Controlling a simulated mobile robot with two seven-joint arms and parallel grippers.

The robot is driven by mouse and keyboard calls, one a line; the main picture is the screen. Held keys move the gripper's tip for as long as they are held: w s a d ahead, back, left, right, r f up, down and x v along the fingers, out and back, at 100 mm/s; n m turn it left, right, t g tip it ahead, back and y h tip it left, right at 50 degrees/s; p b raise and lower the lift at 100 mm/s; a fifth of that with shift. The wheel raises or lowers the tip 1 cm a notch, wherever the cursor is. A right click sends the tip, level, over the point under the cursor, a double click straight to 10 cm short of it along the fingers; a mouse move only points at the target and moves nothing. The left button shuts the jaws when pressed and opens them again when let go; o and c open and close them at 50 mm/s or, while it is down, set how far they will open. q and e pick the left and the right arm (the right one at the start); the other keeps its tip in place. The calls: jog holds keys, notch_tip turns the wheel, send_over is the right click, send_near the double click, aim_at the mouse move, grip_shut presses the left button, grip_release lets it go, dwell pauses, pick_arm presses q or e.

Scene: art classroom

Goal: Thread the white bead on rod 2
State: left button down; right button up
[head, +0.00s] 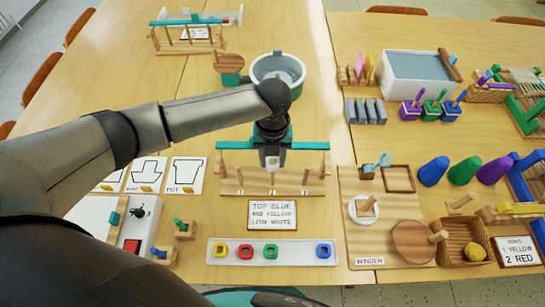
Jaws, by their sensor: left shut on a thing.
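My left gripper (271,158) points down over the middle of the wooden rod stand and is shut on the white bead (271,164). The wooden stand (285,183) has a teal bar at its back and the labels 1, 2 and 3 along its front. The bead is in line with label 2 in the picture. Gripper and bead hide most of rod 2, so I cannot tell whether the bead is around the rod or above it. A white tray (297,250) in front holds yellow, red, green and blue beads. My right gripper is out of view.
A card (272,215) reading top blue, mid yellow, low white lies between stand and tray. A grey-green bowl (278,67) stands behind. The winder board (385,240) is at right. A white control box (135,228) and arrow cards are at left.

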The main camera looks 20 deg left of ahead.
pick_arm(q)
jog(key=shift+p, duration=0.35)
dwell(0.3)
jog(key=shift+f, duration=0.25)
dwell(0.4)
jog(key=shift+f, duration=0.35)
dwell(0.8)
jog(key=shift+f, duration=0.45)
dwell(0.6)
jog(key=shift+c, duration=1.8)
grip_release()
